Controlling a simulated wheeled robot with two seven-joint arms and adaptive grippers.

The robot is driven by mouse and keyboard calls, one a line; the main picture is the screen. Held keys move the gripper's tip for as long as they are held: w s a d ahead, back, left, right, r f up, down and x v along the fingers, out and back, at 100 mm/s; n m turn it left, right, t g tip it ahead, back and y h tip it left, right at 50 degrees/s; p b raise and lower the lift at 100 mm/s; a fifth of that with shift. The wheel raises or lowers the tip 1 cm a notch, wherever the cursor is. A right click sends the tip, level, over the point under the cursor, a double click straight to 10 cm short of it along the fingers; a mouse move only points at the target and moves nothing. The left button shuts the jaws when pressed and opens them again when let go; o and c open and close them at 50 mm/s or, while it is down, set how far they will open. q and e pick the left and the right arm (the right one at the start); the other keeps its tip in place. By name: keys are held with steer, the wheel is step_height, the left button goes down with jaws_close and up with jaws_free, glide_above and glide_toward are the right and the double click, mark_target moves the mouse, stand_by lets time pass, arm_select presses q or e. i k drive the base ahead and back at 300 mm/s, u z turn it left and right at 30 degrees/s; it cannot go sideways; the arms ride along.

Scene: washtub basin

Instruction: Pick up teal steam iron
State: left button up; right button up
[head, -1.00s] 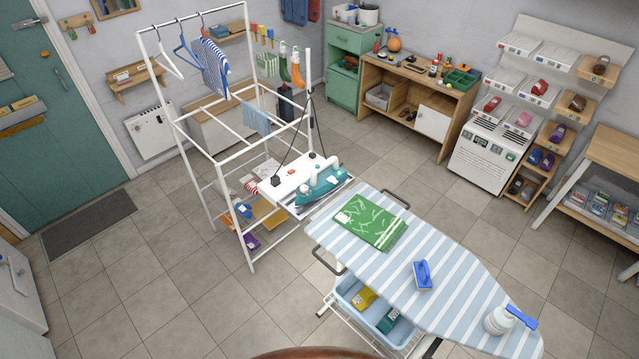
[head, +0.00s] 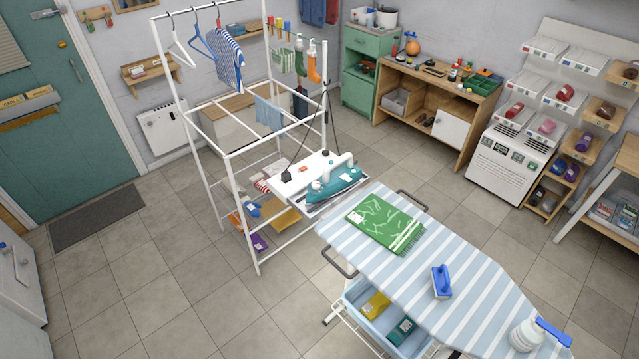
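The teal steam iron (head: 333,186) has a white handle and a teal body. It rests on a white shelf (head: 290,184) between the white drying rack and the far end of the ironing board. Dark cords run upward from the shelf area. Nothing is touching the iron from my side. Neither my left nor my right gripper shows in the head view.
The striped ironing board (head: 410,272) holds a folded green towel (head: 385,222), a blue-handled brush (head: 441,282) and a white spray bottle (head: 530,334). A blue basket (head: 362,316) sits below. The white drying rack (head: 232,187) stands left of the iron.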

mark_target(331, 185)
steer(key=u, duration=2.35)
steer(key=i, duration=2.05)
steer(key=z, duration=3.45)
